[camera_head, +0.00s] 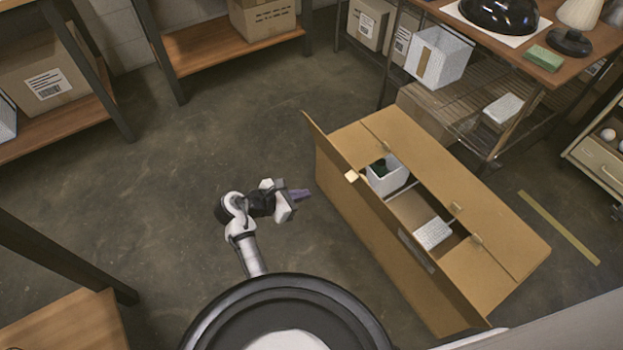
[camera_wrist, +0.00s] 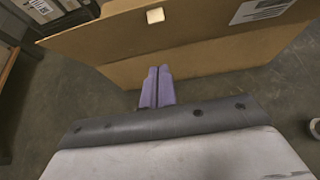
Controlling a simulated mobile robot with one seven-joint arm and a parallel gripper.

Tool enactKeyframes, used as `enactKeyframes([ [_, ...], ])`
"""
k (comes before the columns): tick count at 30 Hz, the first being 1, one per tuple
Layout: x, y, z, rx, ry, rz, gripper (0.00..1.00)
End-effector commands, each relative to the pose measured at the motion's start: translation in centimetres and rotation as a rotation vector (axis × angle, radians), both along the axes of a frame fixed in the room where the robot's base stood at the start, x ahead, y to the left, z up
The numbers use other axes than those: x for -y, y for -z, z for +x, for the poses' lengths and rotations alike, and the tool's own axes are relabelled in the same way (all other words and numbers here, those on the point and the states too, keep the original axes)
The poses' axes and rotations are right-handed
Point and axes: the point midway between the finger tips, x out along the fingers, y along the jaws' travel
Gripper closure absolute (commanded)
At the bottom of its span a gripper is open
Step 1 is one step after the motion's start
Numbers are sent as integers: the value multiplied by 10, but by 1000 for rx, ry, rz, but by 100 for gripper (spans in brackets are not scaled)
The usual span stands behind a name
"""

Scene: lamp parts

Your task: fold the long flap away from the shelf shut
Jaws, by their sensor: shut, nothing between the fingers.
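The open cardboard carton (camera_head: 463,279) stands on the floor in front of the wire shelf. Its long flap away from the shelf (camera_head: 342,164) is unfolded along the near left side; its exact angle is hard to tell. In the wrist view this flap (camera_wrist: 110,42) crosses the top, with a pale tab on it and the carton's wall below. The long flap on the shelf side (camera_head: 440,172) lies folded inward over part of the opening. My gripper (camera_head: 303,194) is shut and empty, just left of the carton; its purple fingers (camera_wrist: 157,72) point at the carton's side.
Inside the carton are a white box (camera_head: 388,180) and a white textured block (camera_head: 433,233). The wire shelf (camera_head: 480,95) stands close behind. Wooden shelves stand at the left and back. The floor (camera_head: 165,180) left of my gripper is clear.

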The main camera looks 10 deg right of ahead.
Motion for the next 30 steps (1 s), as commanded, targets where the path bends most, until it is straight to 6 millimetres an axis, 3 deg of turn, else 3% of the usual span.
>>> enactKeyframes([
  [5, 18, 11, 3, -12, 7, -5, 100],
  [17, 85, 51, 29, -7, 6, -2, 100],
  [24, 112, 38, 40, -4, 2, -2, 100],
  [30, 118, 37, 41, -5, 2, -2, 100],
])
